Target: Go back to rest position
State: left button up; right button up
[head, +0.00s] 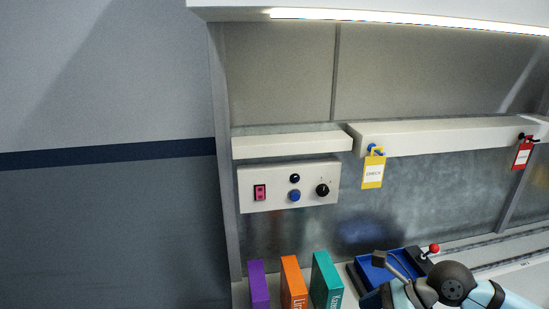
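Part of my arm (453,284), pale blue with a dark grey round joint, comes in at the bottom right. It covers part of the bench and the front of a blue tray. I cannot make out a gripper on it; its end is cut off or hidden at the lower edge. My other arm does not show. Neither pair of fingertips can be seen, so nothing shows of what they hold.
Purple (258,284), orange (293,283) and teal (326,281) upright boxes or books stand at the bottom. Right of them are the blue tray (366,272) and a red-knobbed lever (434,248). A control panel (270,176), yellow tag (373,172) and red tag (522,155) are above.

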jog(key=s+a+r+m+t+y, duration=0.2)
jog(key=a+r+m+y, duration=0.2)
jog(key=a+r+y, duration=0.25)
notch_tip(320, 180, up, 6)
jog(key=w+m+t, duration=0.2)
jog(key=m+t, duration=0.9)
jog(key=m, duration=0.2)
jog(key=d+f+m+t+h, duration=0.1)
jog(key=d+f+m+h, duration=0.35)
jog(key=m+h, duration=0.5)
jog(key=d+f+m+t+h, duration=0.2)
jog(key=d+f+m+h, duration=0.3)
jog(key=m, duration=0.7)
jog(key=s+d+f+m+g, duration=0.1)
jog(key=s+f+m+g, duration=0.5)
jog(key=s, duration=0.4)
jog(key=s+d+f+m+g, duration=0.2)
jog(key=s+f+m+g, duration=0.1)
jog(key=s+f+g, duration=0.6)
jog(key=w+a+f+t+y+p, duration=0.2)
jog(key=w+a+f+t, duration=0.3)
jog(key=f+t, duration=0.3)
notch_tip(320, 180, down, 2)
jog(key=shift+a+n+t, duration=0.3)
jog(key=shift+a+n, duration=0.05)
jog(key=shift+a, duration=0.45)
